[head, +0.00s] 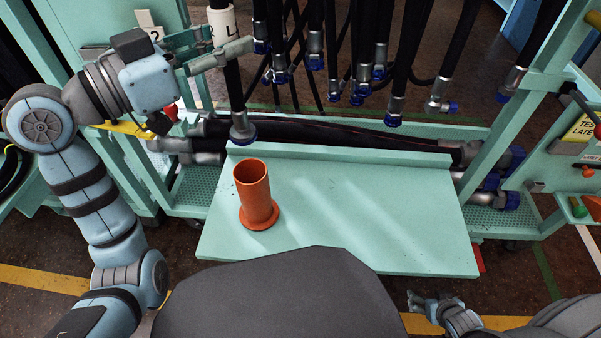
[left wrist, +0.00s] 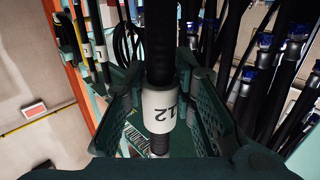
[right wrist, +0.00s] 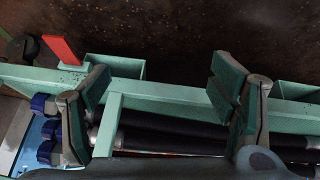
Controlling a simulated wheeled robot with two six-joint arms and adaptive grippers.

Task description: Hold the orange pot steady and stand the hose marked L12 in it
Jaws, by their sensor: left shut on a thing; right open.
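The orange pot (head: 255,195), an upright open tube on a round foot, stands on the left part of the green table board (head: 370,215). My left gripper (head: 220,56) is shut on the black L12 hose (head: 234,85), just below its white label. In the left wrist view the label (left wrist: 160,112) reads 12 between the fingers. The hose hangs nearly upright, its metal end with a blue rim (head: 242,132) behind the pot and apart from it. My right gripper (head: 428,303) is open and empty in front of the board; it also shows in the right wrist view (right wrist: 165,108).
Several black hoses with blue-rimmed metal ends (head: 380,65) hang behind the board. More hoses lie on a shelf (head: 330,132) along its back edge. Green frame posts (head: 520,110) stand at the right. The board's middle and right are clear.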

